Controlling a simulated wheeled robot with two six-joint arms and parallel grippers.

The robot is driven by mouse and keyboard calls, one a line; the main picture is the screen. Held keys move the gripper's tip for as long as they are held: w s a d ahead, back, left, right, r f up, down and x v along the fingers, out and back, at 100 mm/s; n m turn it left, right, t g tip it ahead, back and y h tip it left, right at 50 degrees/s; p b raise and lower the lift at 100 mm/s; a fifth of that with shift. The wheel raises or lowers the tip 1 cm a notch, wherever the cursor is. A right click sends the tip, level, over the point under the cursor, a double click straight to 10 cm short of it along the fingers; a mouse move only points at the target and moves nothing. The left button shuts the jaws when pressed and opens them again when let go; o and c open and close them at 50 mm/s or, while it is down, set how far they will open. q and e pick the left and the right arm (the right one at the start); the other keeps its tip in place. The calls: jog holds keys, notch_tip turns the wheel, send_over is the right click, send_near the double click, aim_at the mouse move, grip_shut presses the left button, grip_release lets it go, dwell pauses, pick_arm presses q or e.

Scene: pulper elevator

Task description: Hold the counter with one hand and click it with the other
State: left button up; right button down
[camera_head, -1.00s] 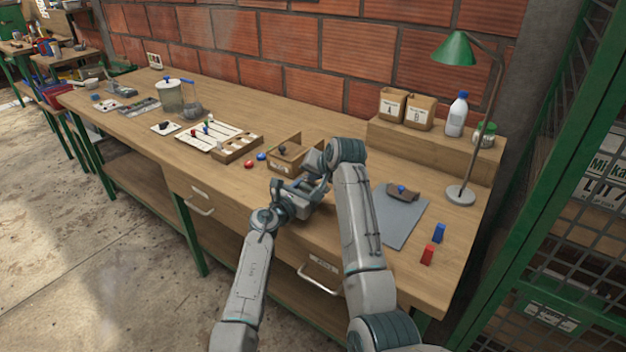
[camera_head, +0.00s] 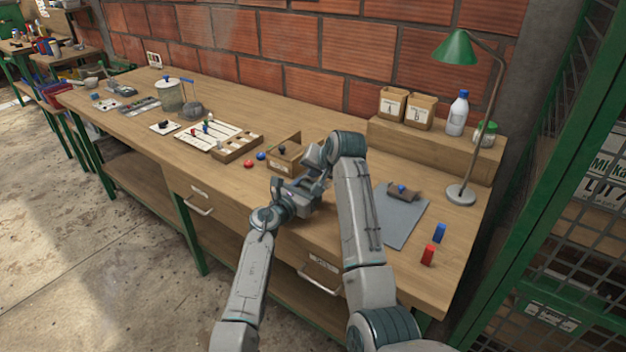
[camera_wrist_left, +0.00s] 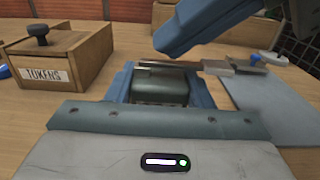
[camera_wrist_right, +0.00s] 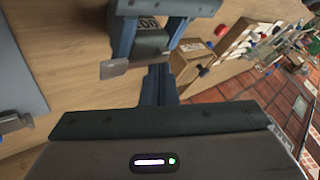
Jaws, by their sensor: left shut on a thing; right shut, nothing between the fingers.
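The counter (camera_wrist_left: 161,84) is a small grey-green metal body held between the blue fingers of my left gripper (camera_wrist_left: 160,92). The right wrist view also shows the counter (camera_wrist_right: 152,42), with digits on a pale window and a metal tab sticking out beside it. My left gripper (camera_head: 297,192) is over the front of the bench in the head view, where the arms mostly hide the counter. My right gripper (camera_wrist_right: 158,82) is shut and empty, its fingertips close to the counter. It shows above and right of the counter in the left wrist view (camera_wrist_left: 175,40). I cannot tell whether it touches.
A wooden box labelled TOKENS (camera_wrist_left: 58,62) stands close to the left gripper. A grey mat (camera_head: 402,222) with a brown item lies right of the arms.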

jog(key=shift+r, duration=0.25)
pick_arm(q)
jog(key=shift+f, duration=0.1)
pick_arm(e)
jog(key=shift+w+a+r, duration=0.1)
jog(key=shift+a+r, duration=0.05)
jog(key=shift+r, duration=2.35)
pick_arm(q)
jog(key=o, duration=1.1)
jog(key=shift+a, duration=0.1)
